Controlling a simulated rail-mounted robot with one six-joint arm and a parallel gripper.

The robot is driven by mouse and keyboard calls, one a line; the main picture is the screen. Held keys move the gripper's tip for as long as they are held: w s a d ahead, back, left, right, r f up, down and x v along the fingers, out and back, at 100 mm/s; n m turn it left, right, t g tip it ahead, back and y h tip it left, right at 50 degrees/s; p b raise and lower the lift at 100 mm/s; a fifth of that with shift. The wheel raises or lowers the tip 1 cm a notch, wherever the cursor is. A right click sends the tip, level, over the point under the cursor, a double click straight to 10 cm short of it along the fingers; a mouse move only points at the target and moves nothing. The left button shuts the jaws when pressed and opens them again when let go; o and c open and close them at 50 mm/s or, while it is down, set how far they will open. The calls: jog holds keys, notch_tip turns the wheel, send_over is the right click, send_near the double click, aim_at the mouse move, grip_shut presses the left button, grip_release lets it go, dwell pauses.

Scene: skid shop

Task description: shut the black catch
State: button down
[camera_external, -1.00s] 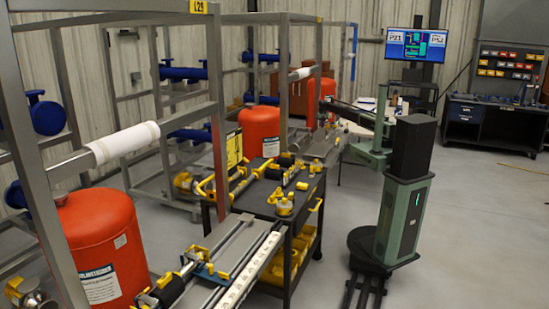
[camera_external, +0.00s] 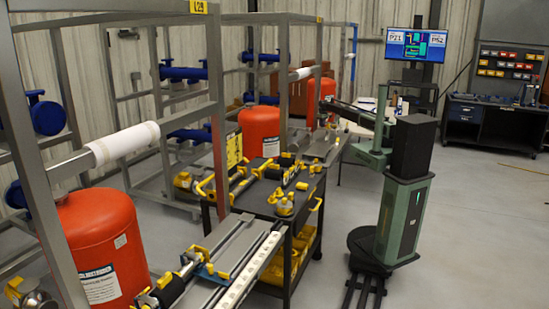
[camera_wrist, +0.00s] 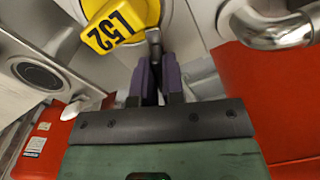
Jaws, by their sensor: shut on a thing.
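In the wrist view, my gripper (camera_wrist: 155,64) has two dark purple fingers close together. They are shut on a small dark lever, which looks like the black catch (camera_wrist: 153,38). Its lower end is hidden between the fingers. A yellow cap marked L52 (camera_wrist: 112,27) sits just beyond the fingertips, up and to the left, beside the lever. In the external view my arm reaches left toward the far skid frame; my gripper and the catch are too small and hidden there to make out.
In the wrist view, a bent metal pipe (camera_wrist: 285,35) is at upper right, with a red surface (camera_wrist: 285,85) below it. A red object (camera_wrist: 42,138) lies at lower left. In the external view, a black cart (camera_external: 262,208) with yellow fittings stands left of my base.

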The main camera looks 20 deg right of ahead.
jog(key=shift+n, duration=1.7)
jog(key=c, duration=1.6)
grip_release()
jog(key=shift+n, duration=0.4)
jog(key=o, duration=0.4)
notch_tip(320, 180, up, 7)
jog(key=p, duration=0.7)
jog(key=shift+r, duration=0.1)
